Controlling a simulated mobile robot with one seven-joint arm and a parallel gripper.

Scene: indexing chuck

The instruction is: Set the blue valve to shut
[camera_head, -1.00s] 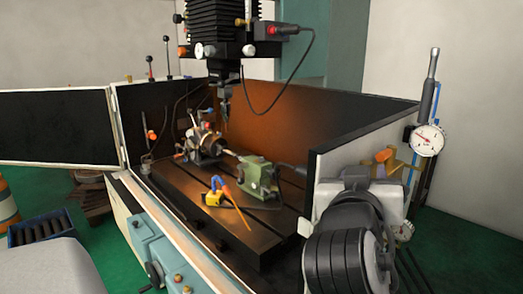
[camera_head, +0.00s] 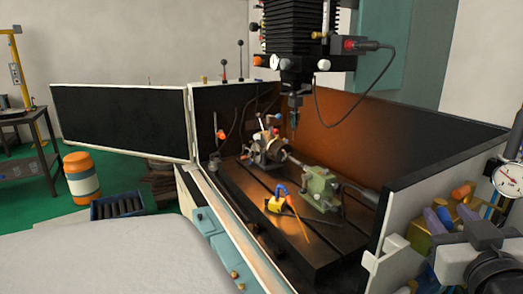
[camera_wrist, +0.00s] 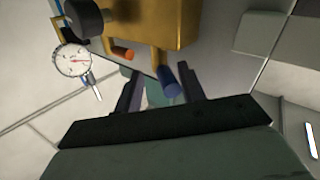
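The blue valve is a lever with a blue sleeve (camera_wrist: 169,84) on a brass block (camera_wrist: 155,22) in the wrist view. Its sleeve hangs from a brass stem, close to the right finger of my gripper (camera_wrist: 158,80). The fingers stand apart, with the blue sleeve in the gap between them; I cannot tell whether it touches the right finger. A second lever with an orange sleeve (camera_wrist: 122,53) sits to its left, outside the fingers. In the head view the orange lever (camera_head: 462,191) shows at the right, and my arm partly hides the brass block.
A dial gauge (camera_wrist: 75,60) is left of the brass block in the wrist view; it shows in the head view (camera_head: 508,179) too. The enclosure wall (camera_head: 398,215) stands beside the block. Machine table (camera_head: 310,258) carries a chuck (camera_head: 270,150) and green tailstock (camera_head: 320,189).

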